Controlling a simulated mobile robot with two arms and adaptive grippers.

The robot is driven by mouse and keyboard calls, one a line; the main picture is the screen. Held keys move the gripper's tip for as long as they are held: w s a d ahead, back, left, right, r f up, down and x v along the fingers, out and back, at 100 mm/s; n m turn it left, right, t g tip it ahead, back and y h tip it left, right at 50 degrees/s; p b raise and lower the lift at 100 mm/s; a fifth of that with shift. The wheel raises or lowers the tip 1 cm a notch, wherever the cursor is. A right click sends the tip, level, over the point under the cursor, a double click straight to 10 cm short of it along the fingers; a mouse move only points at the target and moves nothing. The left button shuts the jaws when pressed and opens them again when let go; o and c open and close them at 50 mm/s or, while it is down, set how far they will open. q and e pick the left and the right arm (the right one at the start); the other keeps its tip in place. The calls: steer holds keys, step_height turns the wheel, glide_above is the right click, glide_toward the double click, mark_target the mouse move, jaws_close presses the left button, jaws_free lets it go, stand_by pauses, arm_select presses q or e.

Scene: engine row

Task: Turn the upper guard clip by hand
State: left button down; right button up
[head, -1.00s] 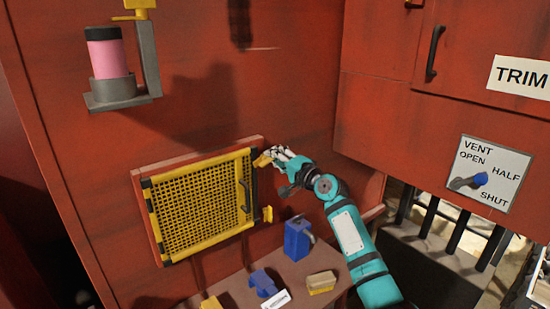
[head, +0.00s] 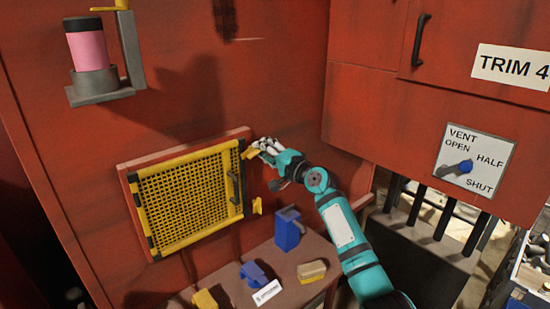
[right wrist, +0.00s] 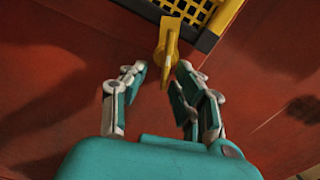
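The yellow mesh guard (head: 187,197) sits in a frame on the red wall, with a dark handle on its right side. The yellow upper guard clip (head: 249,153) is at its top right corner; the right wrist view shows it (right wrist: 167,48) pointing between my fingertips. A second yellow clip (head: 257,206) is lower down on the guard's right side. My right gripper (head: 265,147) is beside the upper clip. In the right wrist view its fingers (right wrist: 158,78) are apart, on either side of the clip's tip, with gaps showing. My left gripper is not in view.
Below the guard is a shelf (head: 235,290) with a blue jug (head: 288,229), a blue object (head: 254,273), a tan block (head: 311,271) and a white label. A pink canister (head: 88,50) sits in a wall bracket. The vent switch panel (head: 474,166) is at right.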

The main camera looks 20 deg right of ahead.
steer(key=v, duration=1.1)
steer(key=shift+s, duration=0.25)
